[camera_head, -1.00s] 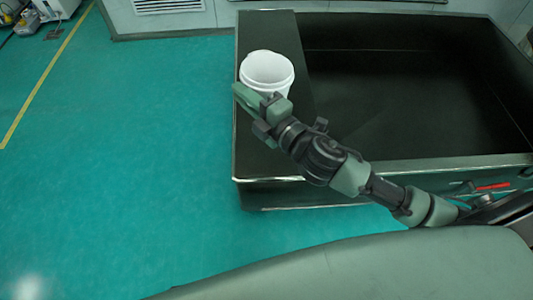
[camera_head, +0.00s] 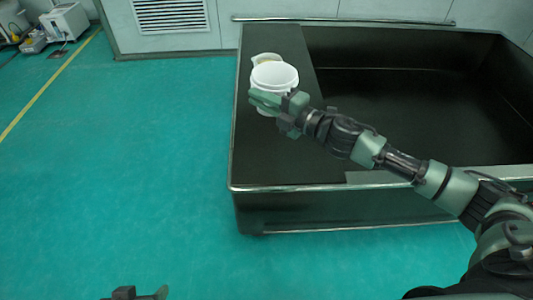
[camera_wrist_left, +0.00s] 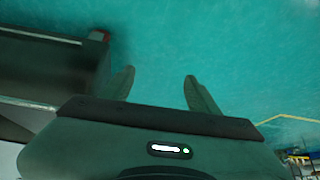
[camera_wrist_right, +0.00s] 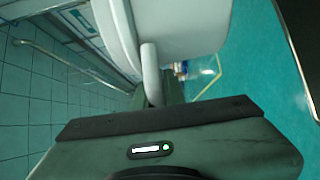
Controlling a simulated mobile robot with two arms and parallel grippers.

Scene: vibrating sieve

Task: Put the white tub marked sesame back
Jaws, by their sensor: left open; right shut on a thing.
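A white tub (camera_head: 275,76) shows at the left end of the black counter, and no marking on it is legible. My right gripper (camera_head: 274,101) is shut on the tub from its near side. The tub's white wall (camera_wrist_right: 185,25) and a narrow white part like a handle (camera_wrist_right: 151,75) fill the upper middle of the right wrist view. I cannot tell whether the tub touches the counter. My left gripper (camera_wrist_left: 160,88) is open and empty over the floor, and only its tip (camera_head: 142,293) shows at the bottom of the head view.
The black counter (camera_head: 285,160) has a bare top in front and a large sunken basin (camera_head: 420,100) to the right. Green floor (camera_head: 120,170) is clear on the left.

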